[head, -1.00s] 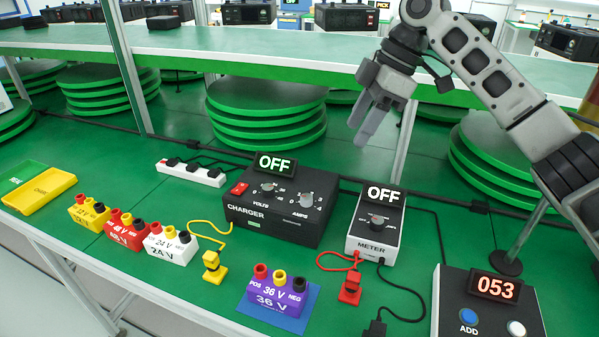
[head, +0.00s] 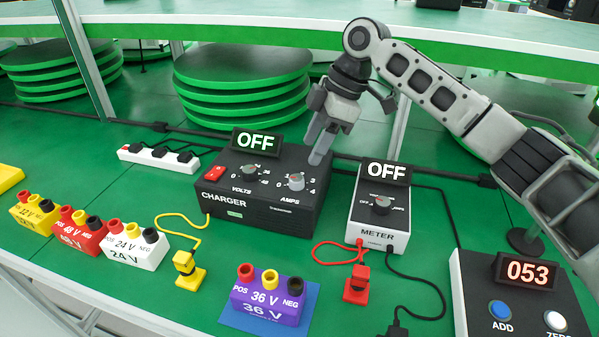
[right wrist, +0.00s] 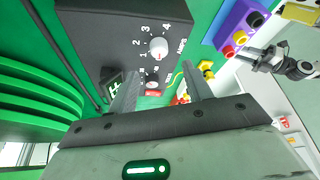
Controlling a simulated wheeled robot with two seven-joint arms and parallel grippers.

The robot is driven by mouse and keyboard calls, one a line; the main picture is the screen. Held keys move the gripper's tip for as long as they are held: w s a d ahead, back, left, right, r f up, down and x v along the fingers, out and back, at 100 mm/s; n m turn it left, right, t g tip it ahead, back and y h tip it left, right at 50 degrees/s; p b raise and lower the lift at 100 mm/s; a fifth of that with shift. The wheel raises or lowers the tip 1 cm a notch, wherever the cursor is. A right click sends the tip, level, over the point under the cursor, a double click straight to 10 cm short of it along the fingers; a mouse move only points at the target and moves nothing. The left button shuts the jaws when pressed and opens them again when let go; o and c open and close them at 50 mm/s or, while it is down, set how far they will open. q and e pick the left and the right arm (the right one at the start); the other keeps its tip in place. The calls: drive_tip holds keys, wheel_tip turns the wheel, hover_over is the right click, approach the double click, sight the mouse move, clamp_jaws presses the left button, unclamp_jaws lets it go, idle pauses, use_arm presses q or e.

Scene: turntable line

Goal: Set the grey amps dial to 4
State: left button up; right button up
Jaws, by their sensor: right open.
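The grey amps dial (head: 296,182) is the right knob on top of the black charger (head: 262,205). It also shows in the right wrist view (right wrist: 158,47), with numerals around it. I cannot make out its setting. My right gripper (head: 314,153) is open and empty, above and behind the dial, apart from it. In the right wrist view the fingers (right wrist: 159,74) point toward the charger, with the dial beyond the gap between the tips. My left gripper is not in the head view; a grey and black arm end (right wrist: 285,65), likely mine, shows in the right wrist view.
The charger's black volts dial (head: 249,172), red switch (head: 215,172) and raised display (head: 255,140) reading OFF are close by. The meter (head: 378,225) stands to the right. A purple 36 V block (head: 267,300) sits in front. A shelf (head: 260,28) runs behind.

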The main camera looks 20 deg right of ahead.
sight(297, 178)
drive_tip(key=x, duration=0.7)
drive_tip(key=shift+a+f, duration=0.15)
drive_tip(key=shift+f, duration=0.2)
drive_tip(key=shift+r, duration=0.1)
drive_tip(key=c, duration=1)
